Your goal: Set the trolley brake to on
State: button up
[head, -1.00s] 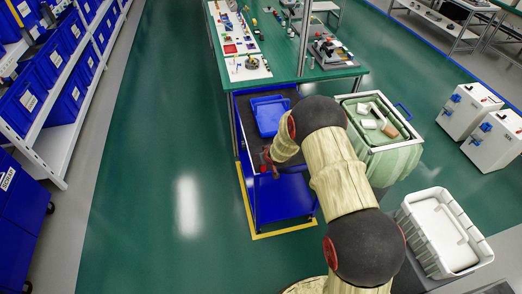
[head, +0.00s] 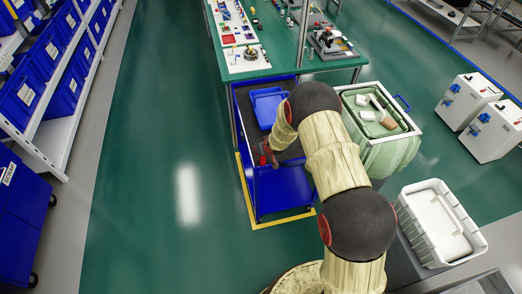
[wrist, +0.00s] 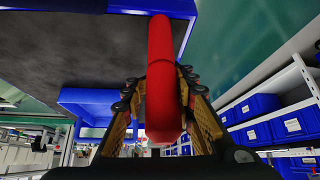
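The trolley (head: 285,192) is blue with a dark deck and stands in front of the green bench. A red lever is at its left side in the head view, partly hidden by my arm. In the wrist view the red lever (wrist: 162,75) is a thick rounded bar coming from the blue trolley edge (wrist: 110,5). My gripper (wrist: 163,88) has one finger on each side of the lever's free end. A narrow gap shows at the left finger; contact at the right finger is unclear. In the head view my gripper (head: 266,156) is small and dark beside the trolley's left edge.
A blue tray (head: 267,106) lies on the trolley. A pale green bin (head: 392,152) and a white crate (head: 438,228) stand to the right, close to my arm. A yellow floor line (head: 247,208) borders the trolley. The floor to the left is clear up to the shelves (head: 50,145).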

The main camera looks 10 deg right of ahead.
jog(key=o, duration=0.4)
jog(key=shift+a, duration=0.1)
jog(key=v, duration=1.2)
dwell(0.3)
